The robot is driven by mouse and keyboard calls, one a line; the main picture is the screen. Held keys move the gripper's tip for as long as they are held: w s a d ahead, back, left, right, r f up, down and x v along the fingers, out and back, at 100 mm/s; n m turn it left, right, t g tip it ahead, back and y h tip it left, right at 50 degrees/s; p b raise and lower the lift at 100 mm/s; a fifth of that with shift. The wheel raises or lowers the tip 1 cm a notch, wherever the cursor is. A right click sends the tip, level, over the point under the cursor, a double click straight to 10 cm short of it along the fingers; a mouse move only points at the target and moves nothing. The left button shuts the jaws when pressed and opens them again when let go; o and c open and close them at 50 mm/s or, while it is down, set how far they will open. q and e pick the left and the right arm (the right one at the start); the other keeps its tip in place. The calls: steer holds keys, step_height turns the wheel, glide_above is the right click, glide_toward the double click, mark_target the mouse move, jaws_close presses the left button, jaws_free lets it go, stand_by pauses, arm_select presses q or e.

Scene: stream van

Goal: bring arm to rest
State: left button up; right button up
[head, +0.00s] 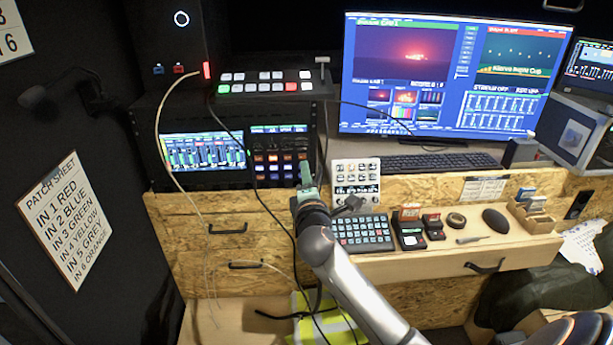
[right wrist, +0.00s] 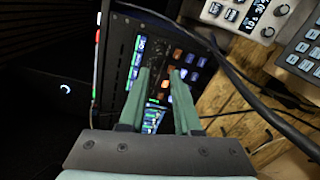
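My right arm comes in from the lower right in the head view. Its gripper (head: 306,172) is in front of the rack unit with lit buttons (head: 280,155), left of the small white mixer (head: 356,182). In the right wrist view the two green fingers of the right gripper (right wrist: 160,75) stand apart, with nothing held between them. The rack's lit screen and buttons show beyond and between the fingers. My left gripper is in neither view.
A keypad (head: 362,232), card readers (head: 410,235) and a mouse (head: 496,220) lie on the wooden desk. A monitor (head: 450,75) stands behind. A switcher (head: 265,83) sits on the rack.

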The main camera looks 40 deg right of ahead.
stand_by(0.4)
steer(key=s+a+f+m+g+y, duration=0.2)
steer(key=s+a+f+y, duration=0.25)
steer(key=f, duration=0.65)
steer(key=s+a+f+m+g+y, duration=0.1)
steer(key=s+a+f+m+y, duration=0.15)
steer(key=s+a+f, duration=0.55)
steer(key=s+a+f+m+g+y, duration=0.1)
steer(key=s+a+f+m+y, duration=0.1)
steer(key=s+a+f+m, duration=0.2)
steer(key=s+a+f+m+g+y, duration=0.2)
steer(key=s+a+f+m, duration=0.1)
steer(key=s+f, duration=0.6)
steer(key=s+m, duration=0.1)
steer(key=s, duration=0.2)
steer(key=shift+s+a+f, duration=0.25)
steer(key=shift+a+f, duration=0.1)
steer(key=shift+a, duration=0.05)
